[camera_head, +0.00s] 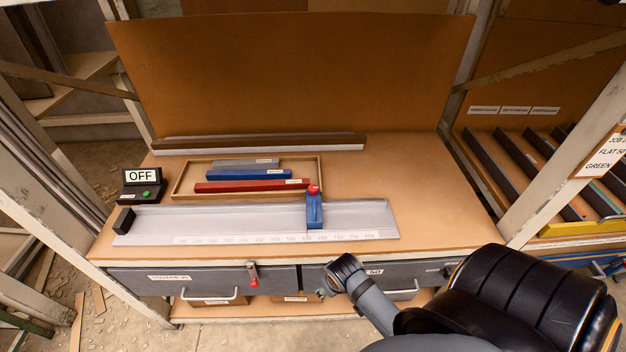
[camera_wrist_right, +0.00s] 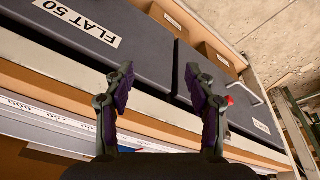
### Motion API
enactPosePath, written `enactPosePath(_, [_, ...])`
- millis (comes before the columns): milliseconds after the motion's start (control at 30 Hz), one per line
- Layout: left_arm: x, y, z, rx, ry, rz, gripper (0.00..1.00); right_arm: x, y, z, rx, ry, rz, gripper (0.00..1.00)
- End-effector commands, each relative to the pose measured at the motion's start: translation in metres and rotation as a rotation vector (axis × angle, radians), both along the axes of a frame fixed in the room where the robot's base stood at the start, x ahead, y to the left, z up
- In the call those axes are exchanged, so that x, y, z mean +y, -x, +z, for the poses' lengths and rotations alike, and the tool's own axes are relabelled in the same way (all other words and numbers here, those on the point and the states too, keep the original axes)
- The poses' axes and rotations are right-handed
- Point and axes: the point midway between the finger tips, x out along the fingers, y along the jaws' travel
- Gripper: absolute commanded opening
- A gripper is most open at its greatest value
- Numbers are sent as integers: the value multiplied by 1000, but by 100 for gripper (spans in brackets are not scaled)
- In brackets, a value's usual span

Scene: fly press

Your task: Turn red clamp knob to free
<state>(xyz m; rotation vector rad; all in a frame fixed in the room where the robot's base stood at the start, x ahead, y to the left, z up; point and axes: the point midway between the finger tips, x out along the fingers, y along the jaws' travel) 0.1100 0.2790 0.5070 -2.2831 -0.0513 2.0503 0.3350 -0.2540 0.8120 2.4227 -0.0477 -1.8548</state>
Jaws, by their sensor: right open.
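The red clamp knob (camera_head: 314,189) sits on top of the blue stop block (camera_head: 314,212), which stands on the grey ruler rail (camera_head: 215,222) near its 600 mark. The angle of the knob is too small to read. My right gripper (camera_wrist_right: 158,78) is open and empty in the right wrist view, its dark fingers apart in front of the drawer fronts. The knob is not in the right wrist view. My left gripper is not in view.
A red-handled lever (camera_head: 254,278) hangs at the grey drawers. A wooden tray (camera_head: 185,182) holds grey, blue and red bars behind the rail. A box reading OFF (camera_head: 140,185) stands left. The bench top (camera_head: 440,205) right of the rail is clear.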

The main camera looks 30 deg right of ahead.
Motion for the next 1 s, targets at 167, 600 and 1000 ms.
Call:
enactPosePath(167, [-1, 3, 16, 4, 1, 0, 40, -6, -40, 64, -4, -27, -135, 55])
enactPosePath(600, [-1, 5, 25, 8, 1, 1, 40, -49, -154, 115, 55, -103, -623, 55])
enactPosePath(1000, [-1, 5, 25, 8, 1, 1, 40, -113, -263, 215, 156, -238, -1316, 55])
